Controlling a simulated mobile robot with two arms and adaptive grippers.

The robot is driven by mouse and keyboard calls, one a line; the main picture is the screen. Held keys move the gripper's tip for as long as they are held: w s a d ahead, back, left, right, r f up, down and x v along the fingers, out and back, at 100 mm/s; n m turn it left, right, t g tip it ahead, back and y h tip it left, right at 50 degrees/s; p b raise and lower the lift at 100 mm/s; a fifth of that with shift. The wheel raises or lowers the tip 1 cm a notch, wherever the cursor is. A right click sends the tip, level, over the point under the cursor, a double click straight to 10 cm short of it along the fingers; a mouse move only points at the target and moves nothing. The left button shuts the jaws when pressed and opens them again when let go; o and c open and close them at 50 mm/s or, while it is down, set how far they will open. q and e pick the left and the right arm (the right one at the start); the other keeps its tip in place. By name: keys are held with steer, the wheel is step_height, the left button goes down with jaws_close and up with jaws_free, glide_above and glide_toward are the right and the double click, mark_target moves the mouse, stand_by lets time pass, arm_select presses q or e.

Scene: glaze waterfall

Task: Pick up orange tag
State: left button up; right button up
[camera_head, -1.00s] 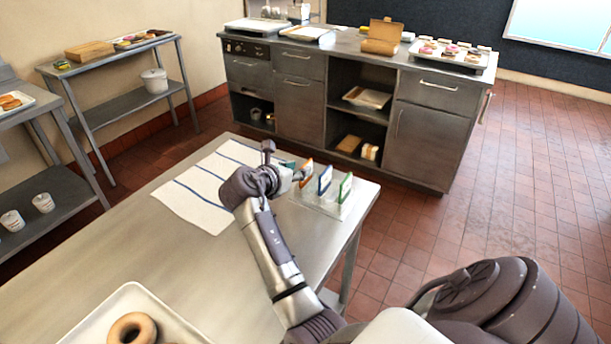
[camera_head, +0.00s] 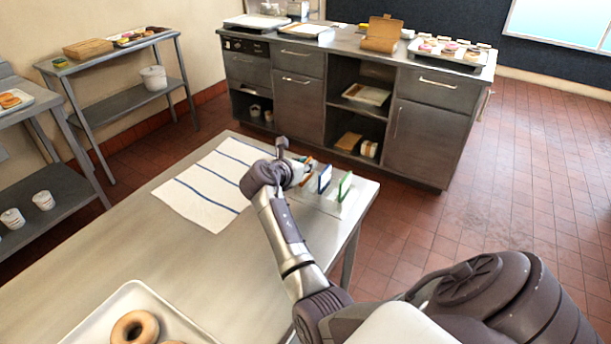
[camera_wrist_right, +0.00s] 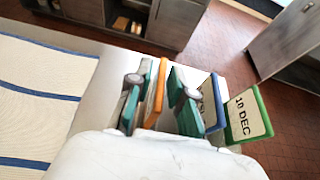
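The orange tag (camera_head: 306,171) stands upright at the left end of a row of tags on the work table. In the right wrist view the orange tag (camera_wrist_right: 156,92) is seen nearly edge-on. My right gripper (camera_head: 299,170) is at this tag and partly hides it. In the wrist view the right gripper's (camera_wrist_right: 159,98) two teal fingers lie one on each side of the tag, apart, with a narrow gap showing; they do not look closed on it. My left gripper is in neither view.
A blue tag (camera_head: 324,179) and a green tag (camera_head: 345,186) stand just right of the orange one. In the wrist view the green tag (camera_wrist_right: 246,117) reads "10 DEC". A striped cloth (camera_head: 205,190) lies left; a doughnut tray (camera_head: 95,326) is in front.

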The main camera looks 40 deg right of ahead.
jaws_close()
